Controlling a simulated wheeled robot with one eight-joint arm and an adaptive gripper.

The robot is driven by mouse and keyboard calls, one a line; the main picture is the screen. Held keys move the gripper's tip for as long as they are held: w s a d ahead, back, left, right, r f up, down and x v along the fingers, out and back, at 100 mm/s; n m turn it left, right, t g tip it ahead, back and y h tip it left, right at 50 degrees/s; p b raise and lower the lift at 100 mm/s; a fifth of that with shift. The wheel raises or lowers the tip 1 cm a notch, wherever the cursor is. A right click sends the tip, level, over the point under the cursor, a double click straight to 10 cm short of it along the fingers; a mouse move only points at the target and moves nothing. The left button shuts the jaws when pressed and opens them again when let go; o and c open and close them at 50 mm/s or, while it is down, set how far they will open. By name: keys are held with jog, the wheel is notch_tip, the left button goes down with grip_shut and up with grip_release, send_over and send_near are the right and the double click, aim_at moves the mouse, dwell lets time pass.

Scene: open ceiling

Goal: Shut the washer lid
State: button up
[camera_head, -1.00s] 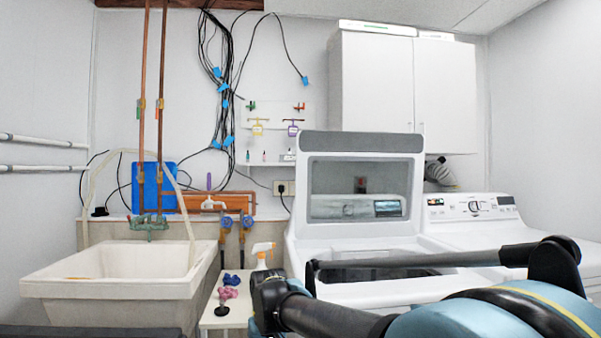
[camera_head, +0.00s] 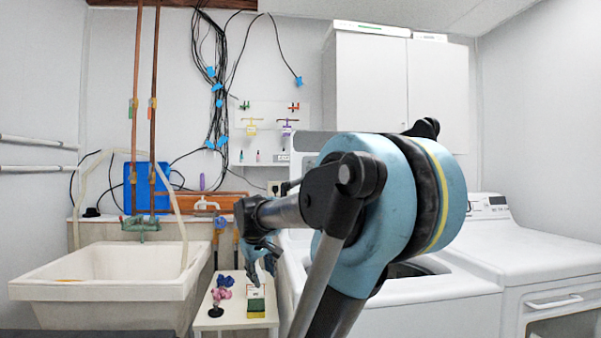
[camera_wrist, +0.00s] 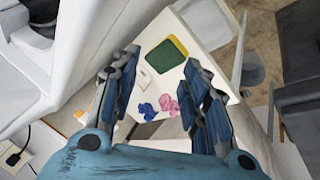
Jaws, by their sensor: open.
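The washer (camera_head: 440,300) is the white top-loader right of centre in the head view. Its lid (camera_head: 311,141) stands open and upright at the back; my arm hides most of it, and only its left edge shows. Part of the dark tub opening shows to the right of my arm. My gripper (camera_head: 262,262) is at the washer's left front, above the small white table and well below the lid's top edge. In the wrist view my gripper (camera_wrist: 160,75) has its fingers spread wide with nothing between them, pointing over the table.
The white table (camera_head: 228,318) holds a green and yellow sponge (camera_wrist: 167,55), pink (camera_wrist: 169,105) and blue (camera_wrist: 147,112) items. A sink (camera_head: 110,280) stands left, a white machine (camera_head: 560,250) right, and a wall cabinet (camera_head: 440,90) above.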

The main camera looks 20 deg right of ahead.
jog(key=w+d+r+n+g+h, duration=0.2)
jog(key=w+d+r+n+h, duration=0.25)
jog(key=w+r, duration=0.5)
jog(key=w+d+r+n+g+h, duration=0.2)
jog(key=w+d+r+n+h, duration=0.15)
jog(key=w+d+r, duration=0.45)
jog(key=w+a+r+n+g+h, duration=0.1)
jog(key=w+a+r+g+h, duration=0.15)
jog(key=w+r, duration=0.5)
jog(key=w+a+r+n+g+h, duration=0.1)
jog(key=w+r+g+h, duration=0.25)
jog(key=w+r, duration=0.4)
jog(key=s+d+t, duration=0.1)
jog(key=s+d, duration=0.3)
jog(key=d, duration=1.1)
jog(key=shift+d+r+h, duration=0.4)
jog(key=shift+s, duration=0.1)
grip_shut()
